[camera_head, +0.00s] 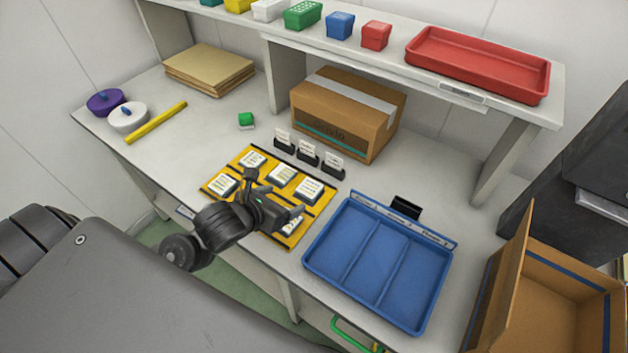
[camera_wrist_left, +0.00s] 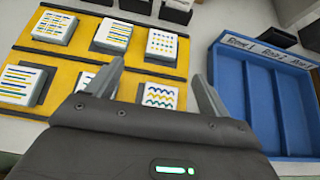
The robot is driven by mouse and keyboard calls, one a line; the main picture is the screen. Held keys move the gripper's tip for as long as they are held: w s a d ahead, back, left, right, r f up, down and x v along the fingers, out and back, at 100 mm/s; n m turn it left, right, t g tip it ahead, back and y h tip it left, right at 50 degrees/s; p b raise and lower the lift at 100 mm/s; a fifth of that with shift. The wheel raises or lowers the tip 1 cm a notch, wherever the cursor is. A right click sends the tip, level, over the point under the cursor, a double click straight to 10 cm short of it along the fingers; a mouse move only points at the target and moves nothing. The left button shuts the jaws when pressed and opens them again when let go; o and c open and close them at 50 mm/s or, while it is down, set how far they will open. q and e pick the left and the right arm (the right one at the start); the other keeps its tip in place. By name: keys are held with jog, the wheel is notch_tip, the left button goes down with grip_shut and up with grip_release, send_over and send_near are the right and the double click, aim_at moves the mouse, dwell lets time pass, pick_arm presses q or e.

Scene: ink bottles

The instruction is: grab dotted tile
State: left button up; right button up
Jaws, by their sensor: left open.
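The dotted tile is a white square with rows of blue and yellow dots, at the far right of the yellow board in the left wrist view (camera_wrist_left: 167,46). It also shows in the head view (camera_head: 309,190). My left gripper (camera_head: 273,192) is open and empty above the near part of the yellow board (camera_head: 244,150). In the left wrist view, its fingertips (camera_wrist_left: 157,80) lie nearer than the dotted tile, over the near row. A wavy-line tile (camera_wrist_left: 158,95) shows between the fingers. A striped tile (camera_wrist_left: 87,83) is partly hidden by the left finger.
Other striped tiles (camera_head: 282,175) lie on dark pads on the board. A blue tray (camera_head: 451,243) with three compartments stands right of it. Small card holders (camera_head: 307,156) stand behind the board, before a cardboard box (camera_head: 341,118).

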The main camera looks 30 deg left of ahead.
aim_at(308, 189)
pick_arm(q)
jog(key=shift+p+x, duration=0.5)
jog(key=shift+x, duration=0.6)
jog(key=x, duration=0.3)
jog(key=shift+w+d+p, duration=0.1)
jog(key=shift+w+p, duration=0.1)
jog(key=shift+p, duration=0.1)
jog(key=shift+f, duration=0.1)
jog(key=shift+w, duration=0.25)
jog(key=p+x, duration=0.2)
jog(key=x, duration=0.1)
jog(key=shift+w+d+f, duration=0.15)
jog(key=shift+w+f, duration=0.05)
jog(key=shift+w+d+f, duration=0.1)
jog(key=shift+w+f, duration=0.3)
jog(key=shift+w, duration=0.05)
jog(key=c, duration=1.1)
pick_arm(e)
jog(key=r, duration=0.1)
jog(key=s+r, duration=0.2)
jog(key=shift+d+r, duration=0.2)
jog(key=shift+r, duration=0.15)
